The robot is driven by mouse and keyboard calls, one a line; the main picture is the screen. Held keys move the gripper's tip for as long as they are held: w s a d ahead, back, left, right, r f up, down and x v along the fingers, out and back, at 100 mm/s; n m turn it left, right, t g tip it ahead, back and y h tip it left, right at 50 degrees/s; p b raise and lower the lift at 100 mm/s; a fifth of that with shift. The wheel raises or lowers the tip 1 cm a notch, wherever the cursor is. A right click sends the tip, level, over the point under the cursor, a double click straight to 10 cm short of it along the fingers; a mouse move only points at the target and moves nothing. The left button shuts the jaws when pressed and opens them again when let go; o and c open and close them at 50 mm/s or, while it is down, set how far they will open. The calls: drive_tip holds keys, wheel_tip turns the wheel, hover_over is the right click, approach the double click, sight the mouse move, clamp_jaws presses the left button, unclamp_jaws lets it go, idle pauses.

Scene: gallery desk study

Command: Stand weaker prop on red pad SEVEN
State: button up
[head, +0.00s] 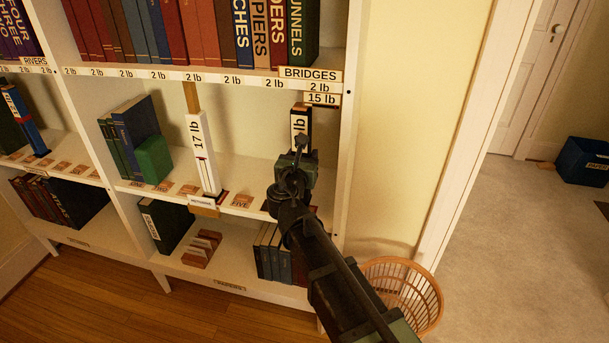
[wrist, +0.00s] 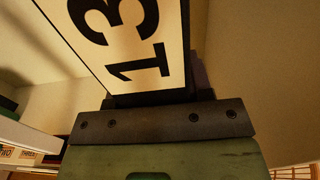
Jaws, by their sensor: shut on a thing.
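My gripper (head: 298,160) is shut on a dark prop with a white label (head: 300,122) at the right end of the middle shelf. The label reads 13 in the wrist view (wrist: 128,38); the head view shows only its lb end. The prop looks upright, its foot hidden behind my gripper. A white prop marked 17 lb (head: 200,150) stands to the left, under a wooden piece. Small reddish pads lie along the shelf front; one reads FIVE (head: 241,201). I cannot make out pad SEVEN; my gripper and arm cover the shelf front there.
The upper shelf edge (head: 180,76) carries 2 lb tags, a BRIDGES sign (head: 310,73) and a 15 lb tag (head: 322,99). The shelf's right upright (head: 347,130) is close to my gripper. A wicker basket (head: 425,295) stands below right.

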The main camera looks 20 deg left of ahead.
wheel_tip(320, 180, down, 4)
drive_tip(key=b, duration=0.4)
drive_tip(key=shift+r, duration=0.1)
drive_tip(key=shift+w+f, duration=0.15)
drive_tip(key=shift+f, duration=0.1)
drive_tip(key=shift+r, duration=0.3)
drive_tip(key=shift+d+f, duration=0.1)
drive_tip(key=shift+f, duration=0.15)
drive_tip(key=o, duration=1.2)
drive_tip(key=shift+r, duration=0.1)
drive_tip(key=shift+r+p, duration=0.3)
drive_tip(key=shift+r, duration=0.05)
drive_tip(key=s, duration=1.2)
drive_tip(key=shift+d+f, duration=0.2)
drive_tip(key=shift+d, duration=0.2)
